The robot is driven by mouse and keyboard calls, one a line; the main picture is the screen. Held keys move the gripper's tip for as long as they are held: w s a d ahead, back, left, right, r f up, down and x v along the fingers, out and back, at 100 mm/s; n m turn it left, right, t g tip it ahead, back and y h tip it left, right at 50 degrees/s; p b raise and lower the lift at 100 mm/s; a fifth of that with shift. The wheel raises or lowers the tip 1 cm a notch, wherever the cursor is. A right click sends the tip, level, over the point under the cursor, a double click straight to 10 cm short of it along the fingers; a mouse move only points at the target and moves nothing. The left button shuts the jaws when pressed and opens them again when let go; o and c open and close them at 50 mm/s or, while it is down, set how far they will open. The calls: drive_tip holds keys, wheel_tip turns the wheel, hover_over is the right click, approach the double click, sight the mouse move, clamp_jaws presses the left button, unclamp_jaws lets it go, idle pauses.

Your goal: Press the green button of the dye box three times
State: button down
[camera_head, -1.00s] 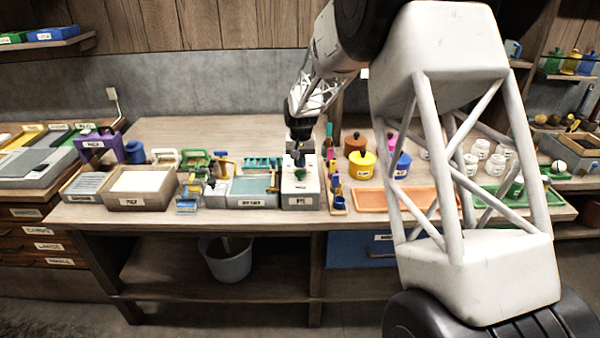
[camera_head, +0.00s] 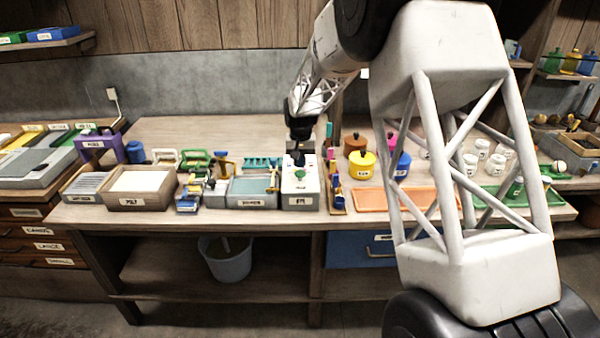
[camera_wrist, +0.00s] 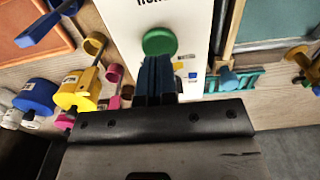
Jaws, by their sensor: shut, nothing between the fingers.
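The dye box (camera_head: 301,201) is a pale box with a label on its front, near the front edge of the bench. Its round green button (camera_head: 299,174) is on top and also shows in the wrist view (camera_wrist: 160,42). My gripper (camera_head: 298,160) points down just above the button in the head view. In the wrist view my shut, empty gripper (camera_wrist: 157,62) has dark blue fingers with their tips close to the near edge of the button. I cannot tell whether they touch it.
A teal-topped tray (camera_head: 252,187) stands left of the box. A narrow rack of small coloured tools (camera_head: 336,190) stands close on its right. Yellow (camera_head: 362,166) and other coloured pots stand further right, by an orange tray (camera_head: 375,199).

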sight(300, 172)
drive_tip(key=shift+f, duration=0.5)
drive_tip(key=shift+f, duration=0.35)
drive_tip(key=shift+f, duration=0.95)
drive_tip(key=shift+r, duration=1.15)
drive_tip(key=shift+f, duration=0.3)
